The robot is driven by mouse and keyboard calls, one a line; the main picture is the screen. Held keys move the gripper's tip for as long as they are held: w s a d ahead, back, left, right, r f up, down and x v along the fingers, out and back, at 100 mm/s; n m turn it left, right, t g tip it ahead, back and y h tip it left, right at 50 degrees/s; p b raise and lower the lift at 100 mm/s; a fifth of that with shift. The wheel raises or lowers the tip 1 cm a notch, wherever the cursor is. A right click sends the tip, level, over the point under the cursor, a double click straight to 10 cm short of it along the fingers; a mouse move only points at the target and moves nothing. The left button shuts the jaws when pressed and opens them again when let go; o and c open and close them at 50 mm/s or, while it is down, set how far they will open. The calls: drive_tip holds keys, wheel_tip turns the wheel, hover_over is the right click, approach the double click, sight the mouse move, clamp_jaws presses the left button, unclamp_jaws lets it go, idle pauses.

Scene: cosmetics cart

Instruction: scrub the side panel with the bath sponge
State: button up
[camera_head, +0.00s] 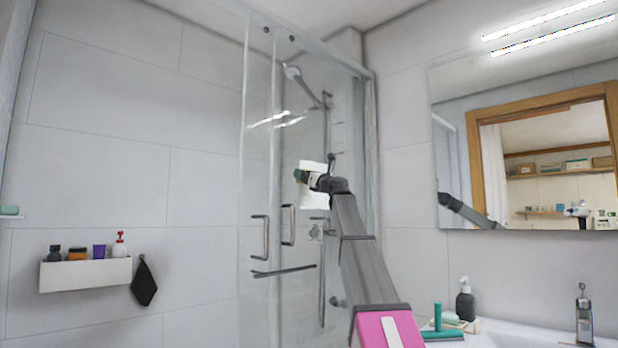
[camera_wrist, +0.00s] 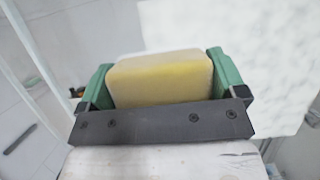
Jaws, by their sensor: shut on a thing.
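My gripper (camera_head: 301,176) is raised in front of the glass shower enclosure (camera_head: 258,190), close to a white patch (camera_head: 312,201) in the head view. In the wrist view, the green fingers of my gripper (camera_wrist: 163,78) are shut on the yellow bath sponge (camera_wrist: 160,80), one finger at each side. The sponge is hard to make out in the head view. The white, speckled patch (camera_wrist: 235,40) lies behind and right of the sponge in the wrist view. I cannot tell whether the sponge touches the panel.
Door handles (camera_head: 288,225) and a horizontal bar (camera_head: 284,271) stick out below my gripper. A shower head (camera_head: 293,73) hangs behind the glass. A wall shelf with bottles (camera_head: 85,275) is at left. A mirror (camera_head: 455,150) and sink (camera_head: 510,334) are at right.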

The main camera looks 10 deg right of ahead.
drive_tip(key=shift+w+r, duration=0.1)
drive_tip(key=shift+r, duration=1.1)
drive_tip(key=shift+w+d, duration=1.7)
drive_tip(key=shift+d, duration=0.65)
drive_tip(key=shift+w+d, duration=1.65)
drive_tip(key=shift+d, duration=0.7)
drive_tip(key=shift+w+d, duration=1.7)
drive_tip(key=shift+d, duration=0.65)
drive_tip(key=shift+s, duration=0.15)
drive_tip(key=shift+s+d, duration=0.9)
drive_tip(key=shift+s, duration=0.3)
drive_tip(key=shift+s+d, duration=0.9)
drive_tip(key=shift+s, duration=0.25)
drive_tip(key=shift+s+d, duration=0.45)
drive_tip(key=shift+s, duration=0.2)
drive_tip(key=shift+s+d, duration=0.45)
drive_tip(key=shift+s, duration=0.15)
